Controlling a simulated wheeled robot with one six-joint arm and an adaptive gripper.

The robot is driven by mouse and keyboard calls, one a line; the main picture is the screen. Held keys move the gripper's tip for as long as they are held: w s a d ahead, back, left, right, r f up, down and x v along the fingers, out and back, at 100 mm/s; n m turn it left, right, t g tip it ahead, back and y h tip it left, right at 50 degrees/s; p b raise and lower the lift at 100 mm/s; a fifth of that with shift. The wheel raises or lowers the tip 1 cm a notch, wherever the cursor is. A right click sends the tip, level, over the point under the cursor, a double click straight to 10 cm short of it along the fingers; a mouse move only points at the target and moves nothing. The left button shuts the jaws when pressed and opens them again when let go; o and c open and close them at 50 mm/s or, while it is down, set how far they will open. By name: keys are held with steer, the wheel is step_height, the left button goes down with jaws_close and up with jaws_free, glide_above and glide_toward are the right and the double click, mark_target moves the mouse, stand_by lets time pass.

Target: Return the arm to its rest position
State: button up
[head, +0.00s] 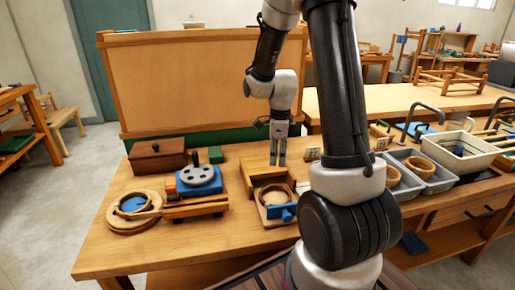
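My arm rises from the bottom of the head view and bends over at the top, so that my gripper (278,160) hangs down over the wooden workbench (130,240). Its two dark fingers point straight down, close side by side. I cannot tell whether they are open or shut, and I see nothing between them. The fingertips are in front of an upright wooden piece, above and behind a light wooden block with a round ring (275,194) and a blue clamp-like part (283,212). My arm hides part of the bench to the right of these.
On the bench's left are a brown lidded box (157,157), a blue device with a grey disc (198,176) and a round wooden piece (133,211). Grey bins (430,172) stand at right. A tall wooden panel (200,85) stands behind. The bench's front left is clear.

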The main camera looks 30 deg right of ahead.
steer(key=s+a+r+n+t, duration=0.2)
steer(key=s+a+r+n, duration=0.1)
steer(key=s+r+n, duration=0.6)
steer(key=s+a+r+n+t, duration=0.2)
steer(key=s+r+n, duration=0.8)
steer(key=n, duration=0.6)
steer(key=shift+s+a+r+n, duration=0.35)
steer(key=shift+a+r, duration=0.2)
steer(key=shift+a, duration=0.3)
steer(key=shift+c, duration=0.4)
